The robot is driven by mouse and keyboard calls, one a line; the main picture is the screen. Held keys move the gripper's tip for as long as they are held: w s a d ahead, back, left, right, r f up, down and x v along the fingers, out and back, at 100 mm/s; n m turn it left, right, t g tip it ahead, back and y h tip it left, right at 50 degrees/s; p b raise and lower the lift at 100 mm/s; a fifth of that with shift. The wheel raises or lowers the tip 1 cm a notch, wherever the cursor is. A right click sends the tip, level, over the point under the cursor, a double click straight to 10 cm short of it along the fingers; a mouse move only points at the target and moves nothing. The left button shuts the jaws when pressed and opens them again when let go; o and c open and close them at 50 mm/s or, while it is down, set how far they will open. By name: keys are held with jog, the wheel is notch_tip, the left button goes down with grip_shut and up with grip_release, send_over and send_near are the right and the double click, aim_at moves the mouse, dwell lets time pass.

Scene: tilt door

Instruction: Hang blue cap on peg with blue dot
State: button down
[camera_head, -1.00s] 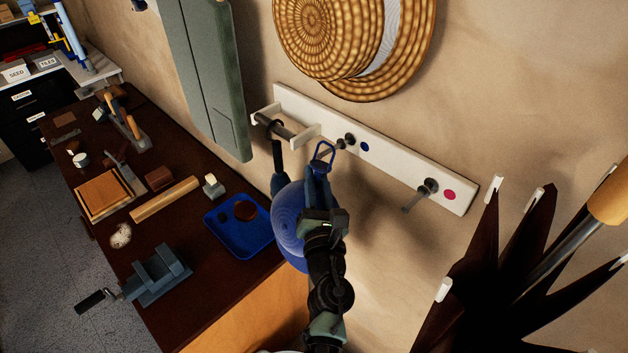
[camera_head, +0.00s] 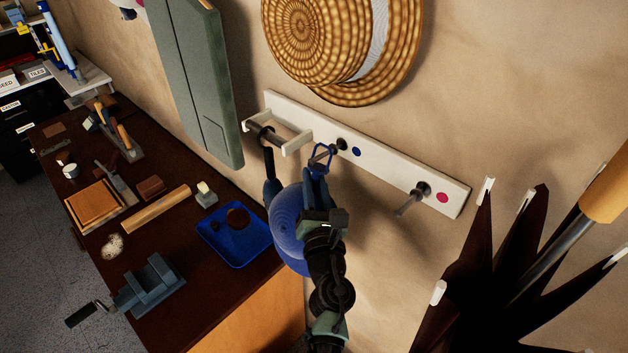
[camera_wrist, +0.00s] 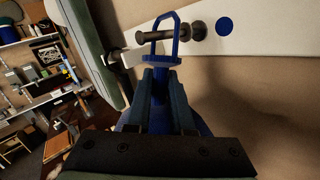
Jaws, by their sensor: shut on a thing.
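The blue cap (camera_head: 287,222) hangs below my gripper (camera_head: 316,172), partly hidden by it and my arm. The cap's blue strap loop (camera_head: 323,153) sticks up past the fingertips. In the wrist view my gripper (camera_wrist: 160,74) is shut on the strap below the loop (camera_wrist: 176,48). The dark peg (camera_head: 341,145) stands beside the blue dot (camera_head: 357,152) on the white rail. In the wrist view this peg (camera_wrist: 170,35) crosses the loop's opening beside the blue dot (camera_wrist: 224,26). I cannot tell for certain whether the peg passes through the loop.
The white rail (camera_head: 385,168) also bears a peg (camera_head: 412,197) with a red dot (camera_head: 442,198) and a bracket (camera_head: 272,130) at left. A straw hat (camera_head: 330,45) hangs above. A grey-green panel (camera_head: 195,85) is at left. Dark pointed pieces (camera_head: 470,255) stand at right.

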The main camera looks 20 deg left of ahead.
jog(key=shift+w+d+f+b, duration=0.15)
jog(key=shift+w+f+b, duration=0.15)
jog(key=shift+w+b, duration=0.2)
dwell(0.3)
jog(key=shift+w+f+b, duration=0.15)
jog(key=shift+f+b, duration=0.2)
jog(key=shift+b, duration=0.1)
dwell(0.9)
jog(key=c, duration=0.7)
grip_release()
jog(key=shift+d, duration=0.1)
jog(key=v, duration=1.3)
